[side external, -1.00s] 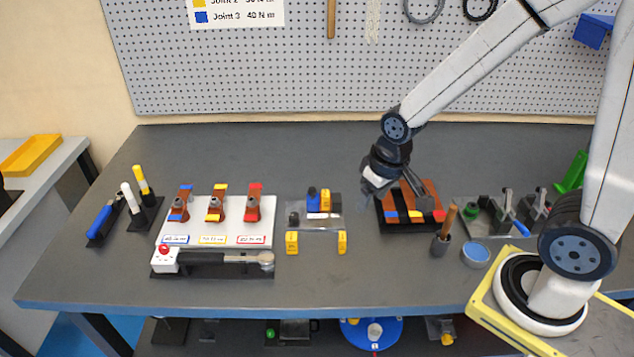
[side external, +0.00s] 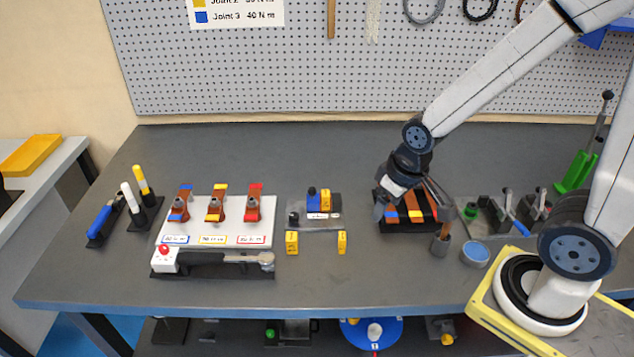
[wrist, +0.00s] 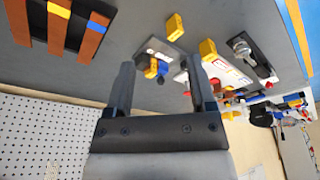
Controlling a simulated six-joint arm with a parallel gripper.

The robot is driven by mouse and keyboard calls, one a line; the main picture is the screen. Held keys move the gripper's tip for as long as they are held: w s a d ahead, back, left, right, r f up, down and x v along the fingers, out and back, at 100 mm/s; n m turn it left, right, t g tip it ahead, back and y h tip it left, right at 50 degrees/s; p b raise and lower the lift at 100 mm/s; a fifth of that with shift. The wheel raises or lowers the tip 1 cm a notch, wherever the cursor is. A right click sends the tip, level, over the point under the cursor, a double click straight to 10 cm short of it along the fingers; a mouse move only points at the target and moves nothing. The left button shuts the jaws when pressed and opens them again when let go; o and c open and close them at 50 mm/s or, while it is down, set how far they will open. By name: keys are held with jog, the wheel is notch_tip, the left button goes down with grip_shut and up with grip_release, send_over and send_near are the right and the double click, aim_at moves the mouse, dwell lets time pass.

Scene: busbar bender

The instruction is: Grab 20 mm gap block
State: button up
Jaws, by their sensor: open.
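Two small yellow blocks with dark marks stand in front of a grey plate (side external: 312,226), one at the left (side external: 292,242) and one at the right (side external: 342,242). In the wrist view they are also yellow (wrist: 175,27), (wrist: 208,49). Their marks are too small to read, so I cannot tell which is 20 mm. A blue block (side external: 313,202) and a yellow piece (side external: 325,200) sit on the plate. My gripper (side external: 412,208) is open over the busbar rack, right of the blocks. In the wrist view its fingers (wrist: 158,66) are apart and empty.
The black rack (side external: 407,226) with copper bars lies under my gripper. A white board (side external: 232,232) with bent bars is left. Bench between plate and rack is clear.

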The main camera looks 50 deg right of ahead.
jog(key=shift+o, duration=1)
jog(key=w+d+f+m+t+y, duration=0.2)
jog(key=w+d+f+m+y, duration=0.1)
jog(key=m, duration=0.5)
jog(key=w+d+f+m+t+y, duration=0.2)
jog(key=w+m, duration=0.4)
jog(key=m, duration=0.3)
jog(key=w+d+f+m+t+y, duration=0.2)
jog(key=w+d+f+m+y, duration=0.2)
jog(key=m, duration=0.5)
jog(key=shift+w+d+f+y, duration=0.15)
jog(key=shift+d+y, duration=0.15)
jog(key=shift+d, duration=0.45)
jog(key=shift+w+d+m+t, duration=0.2)
jog(key=shift+d+m+t, duration=0.15)
jog(key=shift+m+t, duration=0.15)
